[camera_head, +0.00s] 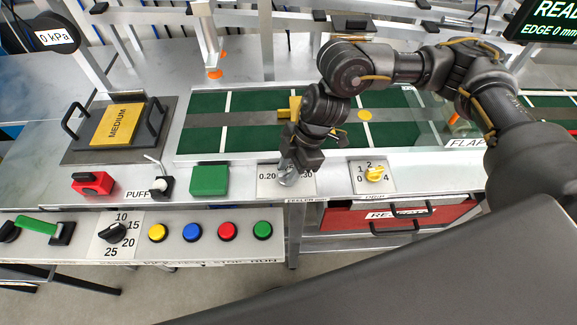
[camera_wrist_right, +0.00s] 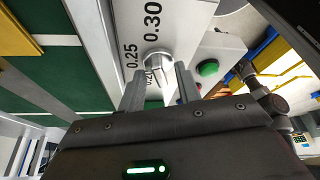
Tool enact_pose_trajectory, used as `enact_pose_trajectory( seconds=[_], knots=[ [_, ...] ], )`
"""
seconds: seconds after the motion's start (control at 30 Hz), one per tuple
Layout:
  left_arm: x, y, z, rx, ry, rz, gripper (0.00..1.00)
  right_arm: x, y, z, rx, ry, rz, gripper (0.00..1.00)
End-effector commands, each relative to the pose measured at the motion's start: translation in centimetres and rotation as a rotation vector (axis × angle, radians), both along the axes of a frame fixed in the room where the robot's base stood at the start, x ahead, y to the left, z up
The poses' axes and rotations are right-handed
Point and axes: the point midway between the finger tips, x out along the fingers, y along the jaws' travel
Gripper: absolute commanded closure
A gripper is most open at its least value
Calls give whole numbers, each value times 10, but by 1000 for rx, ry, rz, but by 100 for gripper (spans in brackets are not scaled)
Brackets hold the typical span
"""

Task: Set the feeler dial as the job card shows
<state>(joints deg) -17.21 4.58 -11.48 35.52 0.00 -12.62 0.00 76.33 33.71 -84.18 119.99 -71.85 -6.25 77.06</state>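The feeler dial (camera_head: 289,177) is a pale grey knob on a white scale plate, partly hidden under my right gripper in the head view. In the right wrist view the knob (camera_wrist_right: 158,61) sits by the marks 0.20, 0.25 and 0.30; its exact setting is unclear. My right gripper (camera_head: 292,166) points down at the dial. In the wrist view its two fingers (camera_wrist_right: 160,73) stand apart on either side of the knob; I see no clear contact. A yellow plate marked MEDIUM (camera_head: 117,124) lies in a dark holder. No job card is identifiable. My left gripper is out of view.
A yellow knob (camera_head: 375,173) on a 0-to-4 scale is right of the feeler dial, a green block (camera_head: 209,180) left of it. Below are a black dial (camera_head: 112,233) and several coloured buttons. A green belt (camera_head: 240,104) runs behind; a red drawer (camera_head: 350,217) is below.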

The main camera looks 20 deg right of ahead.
Motion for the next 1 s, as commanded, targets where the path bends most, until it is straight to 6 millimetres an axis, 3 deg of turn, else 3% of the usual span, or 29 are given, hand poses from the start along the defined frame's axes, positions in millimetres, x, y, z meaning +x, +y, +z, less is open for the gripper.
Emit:
enact_pose_trajectory(
  seconds=[0.2, 0.47, 0.77, 1.0],
  knots=[
    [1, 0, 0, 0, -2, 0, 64, 0, 0, 0, 0, 0, 0, 66],
    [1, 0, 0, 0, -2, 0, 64, 0, 0, 0, 0, 0, 0, 100],
    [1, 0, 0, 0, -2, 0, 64, 1, 0, 0, 0, 0, 14, 100],
    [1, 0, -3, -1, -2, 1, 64, 2, 1, 0, 1, 0, 118, 100]
  ],
)
